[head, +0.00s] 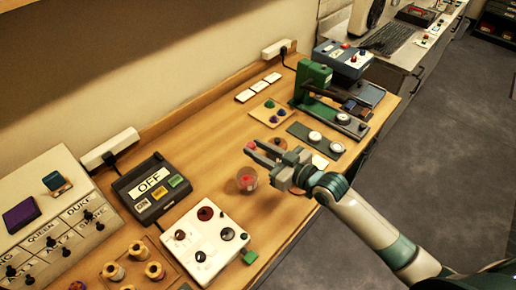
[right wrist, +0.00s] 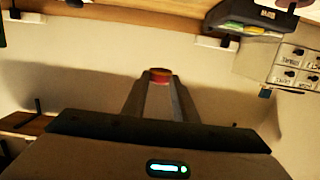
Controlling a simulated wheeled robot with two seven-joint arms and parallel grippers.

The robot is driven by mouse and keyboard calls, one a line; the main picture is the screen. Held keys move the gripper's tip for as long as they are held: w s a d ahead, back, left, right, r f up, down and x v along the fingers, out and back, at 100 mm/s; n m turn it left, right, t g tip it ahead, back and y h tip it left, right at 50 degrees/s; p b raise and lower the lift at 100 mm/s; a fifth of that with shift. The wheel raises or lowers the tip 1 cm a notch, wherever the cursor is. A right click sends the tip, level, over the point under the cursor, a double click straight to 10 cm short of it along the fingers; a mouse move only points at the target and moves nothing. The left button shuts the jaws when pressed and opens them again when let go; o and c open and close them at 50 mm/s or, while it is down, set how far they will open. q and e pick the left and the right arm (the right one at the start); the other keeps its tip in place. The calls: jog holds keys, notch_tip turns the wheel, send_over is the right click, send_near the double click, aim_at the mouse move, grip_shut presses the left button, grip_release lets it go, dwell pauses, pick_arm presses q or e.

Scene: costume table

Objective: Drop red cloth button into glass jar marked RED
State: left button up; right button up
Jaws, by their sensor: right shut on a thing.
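My right gripper (head: 251,150) reaches in from the right over the middle of the table. It is shut on a small red button (head: 252,145), which also shows between the fingertips in the right wrist view (right wrist: 160,75). A small round glass jar (head: 247,181) with a reddish look stands on the table just below and in front of the fingertips in the head view. I cannot read a mark on it. The button is above and apart from this jar. Another reddish round thing (head: 279,143) is partly hidden behind the gripper. My left gripper is not in view.
A tan board (head: 262,115) with several coloured buttons lies behind the gripper. A green press (head: 313,80) stands at the back right. A black box marked OFF (head: 140,205) and a white panel (head: 182,250) with round dark parts lie to the left. Thread spools stand at front left.

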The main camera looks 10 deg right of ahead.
jog(key=shift+f, duration=0.15)
notch_tip(320, 180, down, 6)
jog(key=b, duration=0.5)
jog(key=o, duration=1.2)
